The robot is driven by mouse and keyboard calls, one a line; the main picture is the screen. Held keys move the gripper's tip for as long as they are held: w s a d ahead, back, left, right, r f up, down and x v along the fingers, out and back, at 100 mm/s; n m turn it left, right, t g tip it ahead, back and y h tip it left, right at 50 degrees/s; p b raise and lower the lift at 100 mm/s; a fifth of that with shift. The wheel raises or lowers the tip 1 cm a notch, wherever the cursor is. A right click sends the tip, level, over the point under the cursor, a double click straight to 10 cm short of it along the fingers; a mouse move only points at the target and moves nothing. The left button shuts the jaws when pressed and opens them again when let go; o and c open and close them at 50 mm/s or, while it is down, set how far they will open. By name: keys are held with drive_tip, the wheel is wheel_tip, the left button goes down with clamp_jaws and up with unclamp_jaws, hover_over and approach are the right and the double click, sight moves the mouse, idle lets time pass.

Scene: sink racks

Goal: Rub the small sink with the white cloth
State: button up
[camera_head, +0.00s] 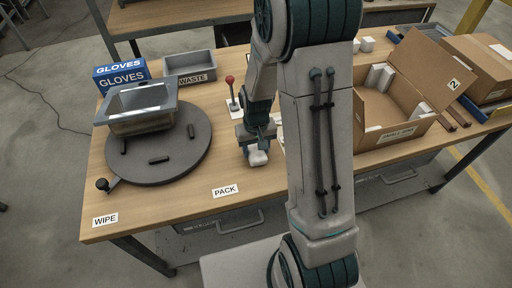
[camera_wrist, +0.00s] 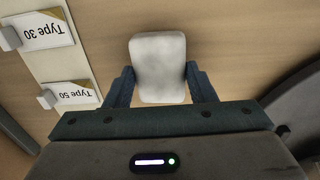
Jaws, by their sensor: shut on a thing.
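The small sink (camera_head: 142,108) is a grey metal basin standing on a dark round turntable (camera_head: 190,150) at the left of the table. My gripper (camera_head: 255,148) is over the middle of the table, to the right of the turntable and apart from the sink. It is shut on the white cloth (camera_head: 259,158), a small pale pad. In the wrist view, the white cloth (camera_wrist: 158,68) sits between the two fingers of my gripper (camera_wrist: 160,82). Whether the cloth touches the table is unclear.
A blue gloves box (camera_head: 122,76) and a grey waste bin (camera_head: 189,68) stand behind the sink. A red-topped lever (camera_head: 231,90) stands beside my gripper. An open cardboard box (camera_head: 385,110) is at the right. Type cards (camera_wrist: 68,96) lie left in the wrist view. The table front by the PACK label is clear.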

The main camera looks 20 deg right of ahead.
sight(256, 151)
drive_tip(key=shift+f, duration=0.25)
drive_tip(key=o, duration=1.3)
drive_tip(key=shift+o, duration=0.2)
drive_tip(key=shift+r, duration=0.1)
wheel_tip(256, 151, up, 14)
drive_tip(key=shift+f, duration=0.2)
drive_tip(key=s+r+t, duration=0.1)
drive_tip(key=s+r, duration=0.2)
drive_tip(key=s, duration=0.4)
drive_tip(key=s+r+t, duration=0.1)
drive_tip(key=s+r, duration=0.3)
drive_tip(key=s, duration=0.3)
drive_tip(key=shift+s+t, duration=0.15)
drive_tip(key=shift+t, duration=0.25)
